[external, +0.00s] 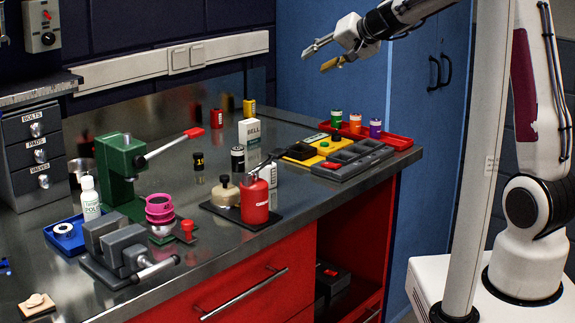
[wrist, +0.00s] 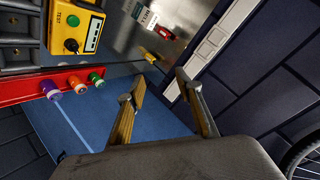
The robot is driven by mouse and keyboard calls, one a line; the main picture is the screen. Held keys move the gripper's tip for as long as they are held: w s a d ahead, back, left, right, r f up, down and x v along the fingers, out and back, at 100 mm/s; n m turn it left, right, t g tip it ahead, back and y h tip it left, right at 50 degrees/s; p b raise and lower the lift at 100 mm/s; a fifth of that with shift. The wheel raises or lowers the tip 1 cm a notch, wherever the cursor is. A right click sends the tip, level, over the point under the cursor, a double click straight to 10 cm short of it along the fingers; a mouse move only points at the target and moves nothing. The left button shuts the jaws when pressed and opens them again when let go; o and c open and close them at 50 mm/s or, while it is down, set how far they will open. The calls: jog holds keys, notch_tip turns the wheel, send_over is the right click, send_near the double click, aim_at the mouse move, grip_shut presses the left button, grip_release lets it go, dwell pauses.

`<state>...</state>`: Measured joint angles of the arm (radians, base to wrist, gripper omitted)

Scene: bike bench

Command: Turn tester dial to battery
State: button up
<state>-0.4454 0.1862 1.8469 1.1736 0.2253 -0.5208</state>
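The yellow tester (external: 326,143) lies on the bench top towards its right end, beside a dark grey tray. In the wrist view, the tester (wrist: 58,30) is at the upper left, with a green button, a pale display panel and a small dark dial (wrist: 71,44). The dial's setting and the battery mark are too small to read. My gripper (external: 323,56) is high above the bench's right end, apart from the tester. Its two fingers (wrist: 160,86) are spread with nothing between them, so it is open and empty.
A red tray (external: 397,140) with green, orange and purple-topped batteries (external: 375,128) stands behind the tester. A dark compartment tray (external: 352,160) lies in front. A white box (external: 249,132) and a red extinguisher-shaped bottle (external: 255,202) stand to the left. The air around my gripper is clear.

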jog(key=s+d+f+n+g+h, duration=0.1)
jog(key=s+d+f+g, duration=0.1)
jog(key=s+d, duration=0.5)
jog(key=s+d+f+n+g+h, duration=0.1)
jog(key=s+d+f+g, duration=0.1)
jog(key=s+d+f, duration=0.2)
jog(key=shift+s+d+g, duration=0.4)
jog(key=shift+s+d, duration=1.15)
jog(key=shift+s, duration=2.55)
